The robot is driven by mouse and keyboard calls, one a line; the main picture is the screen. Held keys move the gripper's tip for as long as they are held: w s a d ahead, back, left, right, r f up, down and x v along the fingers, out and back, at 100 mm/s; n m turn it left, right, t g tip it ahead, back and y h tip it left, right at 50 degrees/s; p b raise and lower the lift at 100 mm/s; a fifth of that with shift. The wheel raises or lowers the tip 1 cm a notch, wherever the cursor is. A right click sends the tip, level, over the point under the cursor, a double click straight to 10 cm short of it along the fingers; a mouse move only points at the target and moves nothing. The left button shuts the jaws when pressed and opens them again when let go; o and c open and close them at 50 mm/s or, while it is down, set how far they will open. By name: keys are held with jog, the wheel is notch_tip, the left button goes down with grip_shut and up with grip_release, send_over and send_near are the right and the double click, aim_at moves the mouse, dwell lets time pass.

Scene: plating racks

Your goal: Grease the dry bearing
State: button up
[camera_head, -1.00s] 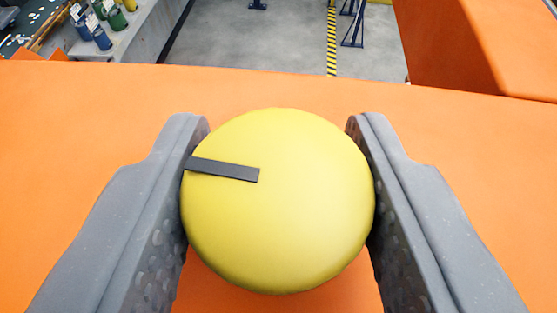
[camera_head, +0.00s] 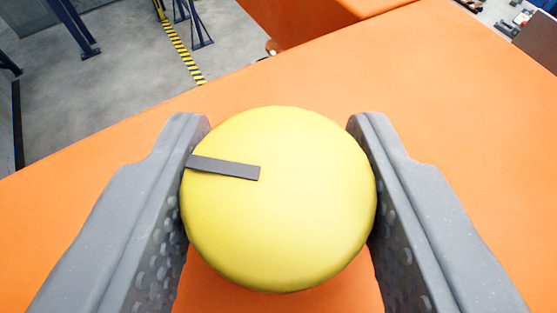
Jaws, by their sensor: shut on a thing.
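A round yellow thing (camera_head: 290,220) with a dark grey bar on its top fills the middle of the view. It looks like the top of a can, perhaps of grease, but its lower part is hidden. My gripper (camera_head: 279,135) is shut on it, with one grey finger on its left side and one on its right. No bearing shows in this view.
A broad orange surface (camera_head: 440,100), likely my own body, lies below and behind the held thing. Beyond it at the upper left is grey floor (camera_head: 110,100) with a yellow and black striped line (camera_head: 183,50). Dark blue posts (camera_head: 75,28) stand there. Small items (camera_head: 522,17) show at the upper right.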

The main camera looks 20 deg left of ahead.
jog(key=shift+m+h, duration=0.4)
jog(key=shift+h, duration=0.1)
jog(key=o, duration=1)
jog(key=shift+s, duration=0.1)
jog(key=b+v, duration=0.3)
jog(key=v, duration=1)
jog(key=shift+s+d, duration=0.2)
jog(key=shift+s, duration=0.1)
jog(key=shift+f, duration=0.1)
